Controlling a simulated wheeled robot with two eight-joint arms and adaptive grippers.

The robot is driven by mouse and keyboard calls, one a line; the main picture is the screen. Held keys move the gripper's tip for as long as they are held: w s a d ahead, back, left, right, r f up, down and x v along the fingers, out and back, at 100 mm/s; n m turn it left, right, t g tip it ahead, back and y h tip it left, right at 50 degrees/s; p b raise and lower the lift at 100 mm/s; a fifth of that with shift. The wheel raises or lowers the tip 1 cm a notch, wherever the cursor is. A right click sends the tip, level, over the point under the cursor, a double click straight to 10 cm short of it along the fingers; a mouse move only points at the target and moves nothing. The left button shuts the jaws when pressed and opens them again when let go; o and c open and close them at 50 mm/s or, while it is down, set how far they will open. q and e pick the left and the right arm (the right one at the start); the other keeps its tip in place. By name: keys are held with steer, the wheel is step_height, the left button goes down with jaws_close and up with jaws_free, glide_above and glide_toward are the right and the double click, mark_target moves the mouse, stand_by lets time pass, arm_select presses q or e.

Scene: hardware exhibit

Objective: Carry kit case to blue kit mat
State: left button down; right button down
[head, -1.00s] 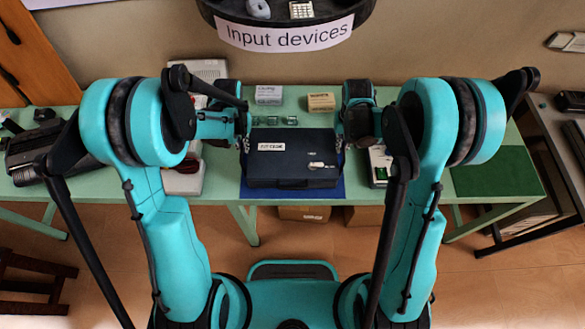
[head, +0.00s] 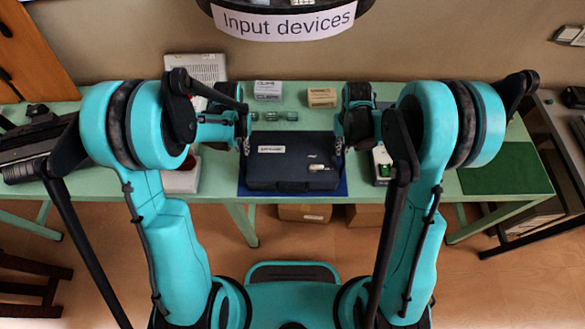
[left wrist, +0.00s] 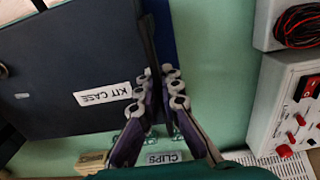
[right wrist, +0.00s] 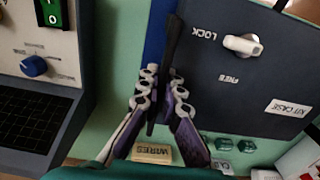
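The kit case (head: 293,174) is a dark blue box with a white label and a lock switch. In the head view it lies level over the blue kit mat (head: 243,190), whose edges show around it. I cannot tell whether it fully rests on the mat. My left gripper (head: 244,145) is at its left side, and in the left wrist view its fingers (left wrist: 162,88) close on a dark upright side handle. My right gripper (head: 338,145) is at the right side, and in the right wrist view its fingers (right wrist: 158,90) close on the other side handle.
Boxes of clips (head: 268,90) and wires (head: 322,97) stand behind the case, with small green parts nearby. A device with a green switch (head: 382,165) is close on the right, a red-and-white unit (head: 181,180) on the left. A green mat (head: 505,168) lies bare at far right.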

arm_select(q)
steer(key=c, duration=1.7)
jaws_free()
steer(key=shift+f, duration=0.1)
arm_select(e)
steer(key=c, duration=1.7)
jaws_free()
steer(key=shift+f, duration=0.1)
arm_select(q)
step_height(320, 180, up, 12)
steer(key=shift+f, duration=0.2)
arm_select(e)
steer(key=shift+r, duration=0.2)
arm_select(q)
steer(key=shift+r, duration=0.2)
arm_select(e)
step_height(320, 180, up, 12)
steer(key=shift+f, duration=0.2)
